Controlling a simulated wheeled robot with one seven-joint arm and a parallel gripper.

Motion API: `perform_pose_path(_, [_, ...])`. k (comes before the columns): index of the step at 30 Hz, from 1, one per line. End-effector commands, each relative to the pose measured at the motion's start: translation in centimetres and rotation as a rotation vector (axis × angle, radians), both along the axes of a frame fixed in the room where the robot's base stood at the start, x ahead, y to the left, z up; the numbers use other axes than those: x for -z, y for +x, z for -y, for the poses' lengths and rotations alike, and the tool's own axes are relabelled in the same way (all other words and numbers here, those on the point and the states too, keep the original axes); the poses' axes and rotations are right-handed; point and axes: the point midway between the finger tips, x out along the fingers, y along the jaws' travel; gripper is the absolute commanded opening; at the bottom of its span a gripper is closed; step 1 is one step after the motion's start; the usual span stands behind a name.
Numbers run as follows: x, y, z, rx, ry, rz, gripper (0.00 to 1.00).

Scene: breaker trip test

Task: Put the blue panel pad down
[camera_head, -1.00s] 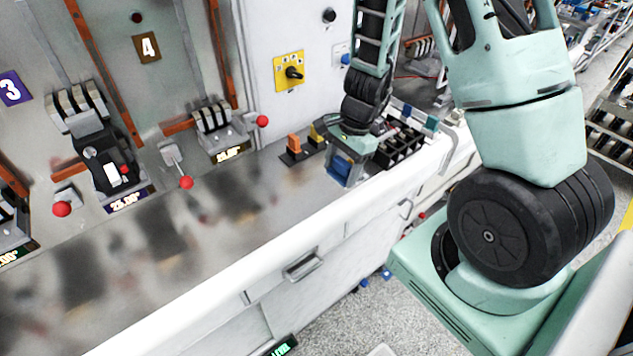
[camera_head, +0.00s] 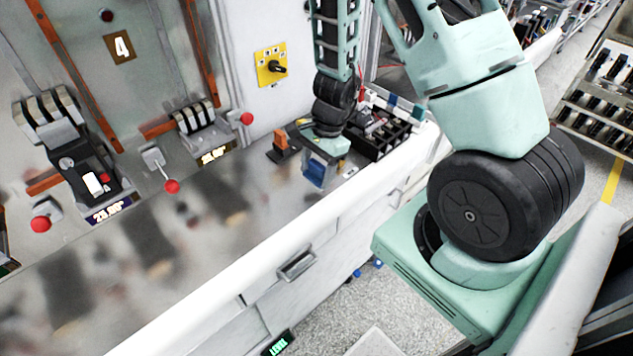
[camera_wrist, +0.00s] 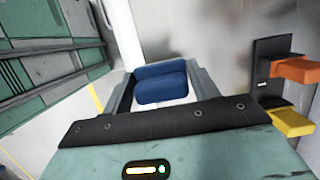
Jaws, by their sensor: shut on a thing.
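The blue panel pad (camera_head: 316,173) is a small blue block between the fingers of my gripper (camera_head: 320,165). My gripper points down over the steel counter (camera_head: 232,205), near its front edge. In the wrist view the pad (camera_wrist: 162,82) sits between the two grey fingers of my gripper (camera_wrist: 163,85), which is shut on it. I cannot tell whether the pad touches the counter. A dark holder (camera_wrist: 268,57) with an orange block (camera_wrist: 296,70) and a yellow block (camera_wrist: 292,122) stands beside my gripper. In the head view the orange block (camera_head: 282,142) is just left of it.
A black compartment tray (camera_head: 378,138) with small parts stands right of and behind my gripper. Breakers with red-knobbed levers (camera_head: 171,186) line the panel at left. A yellow rotary switch plate (camera_head: 271,64) is on the wall behind. The counter left of the holder looks clear.

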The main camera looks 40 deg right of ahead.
Motion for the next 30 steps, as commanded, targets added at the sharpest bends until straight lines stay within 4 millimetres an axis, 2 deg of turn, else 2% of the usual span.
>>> perform_pose_path(9, [3.8, 0.0, 0.0, 0.002, 0.001, -0.001, 0.41])
perform_pose_path(20, [4.2, 0.0, 0.0, 0.000, 0.000, 0.001, 0.41])
perform_pose_path(21, [4.1, 0.0, 0.0, 0.000, 0.000, 0.000, 0.70])
perform_pose_path(22, [4.1, 0.0, 0.0, 0.000, 0.000, 0.000, 0.79])
perform_pose_path(23, [4.1, 0.0, 0.0, 0.000, 0.000, 0.000, 0.81])
perform_pose_path(30, [4.1, 0.0, 0.0, 0.000, 0.000, 0.000, 0.81])
